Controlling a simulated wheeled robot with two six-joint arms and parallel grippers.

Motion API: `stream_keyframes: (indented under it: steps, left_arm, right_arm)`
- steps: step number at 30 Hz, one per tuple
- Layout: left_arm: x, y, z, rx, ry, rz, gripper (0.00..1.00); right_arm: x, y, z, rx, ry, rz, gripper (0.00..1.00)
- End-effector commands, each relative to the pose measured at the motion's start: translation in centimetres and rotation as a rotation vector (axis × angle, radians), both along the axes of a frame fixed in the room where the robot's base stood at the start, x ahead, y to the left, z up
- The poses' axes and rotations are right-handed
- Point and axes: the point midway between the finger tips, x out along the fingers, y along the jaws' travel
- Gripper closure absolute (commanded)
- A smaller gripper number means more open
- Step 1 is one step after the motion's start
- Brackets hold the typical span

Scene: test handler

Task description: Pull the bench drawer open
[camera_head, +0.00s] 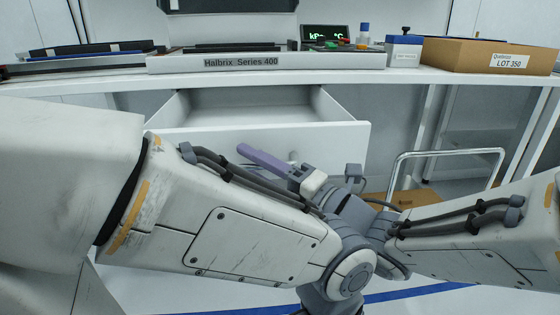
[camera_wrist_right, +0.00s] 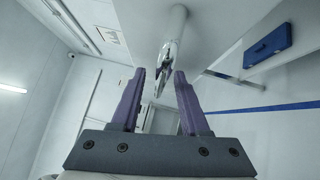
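The bench drawer (camera_head: 335,139) stands partly out of the white bench, its empty inside showing from above in the head view. In the right wrist view a pale, shiny bar, which looks like the drawer handle (camera_wrist_right: 173,38), comes down from a white panel and ends between the fingertips. My right gripper (camera_wrist_right: 160,74) has its two purple fingers apart, with a gap visible beside the bar. In the head view one purple finger of the right gripper (camera_head: 264,159) shows in front of the drawer front. My left gripper is not in view.
On the bench top lie a long tray labelled Halbrix Series 400 (camera_head: 265,63), a small display (camera_head: 325,33), a blue-lidded box (camera_head: 403,50) and a cardboard box (camera_head: 490,56). A metal-railed cart (camera_head: 447,153) stands at the right. A blue case (camera_wrist_right: 270,46) shows in the wrist view.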

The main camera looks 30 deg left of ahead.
Motion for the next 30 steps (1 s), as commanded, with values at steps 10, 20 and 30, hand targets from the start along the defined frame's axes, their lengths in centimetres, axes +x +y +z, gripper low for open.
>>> stream_keyframes:
  steps: [10,20,30]
  left_arm:
    - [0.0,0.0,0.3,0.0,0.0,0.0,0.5]
    - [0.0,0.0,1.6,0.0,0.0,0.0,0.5]
    - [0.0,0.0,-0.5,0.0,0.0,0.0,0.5]
  right_arm:
    - [-0.1,-0.8,0.0,0.001,0.001,-0.003,0.55]
    - [-1.3,-7.0,-0.8,-0.001,0.002,-0.008,0.55]
    - [-2.2,-10.1,-1.5,0.0,-0.001,-0.002,0.55]
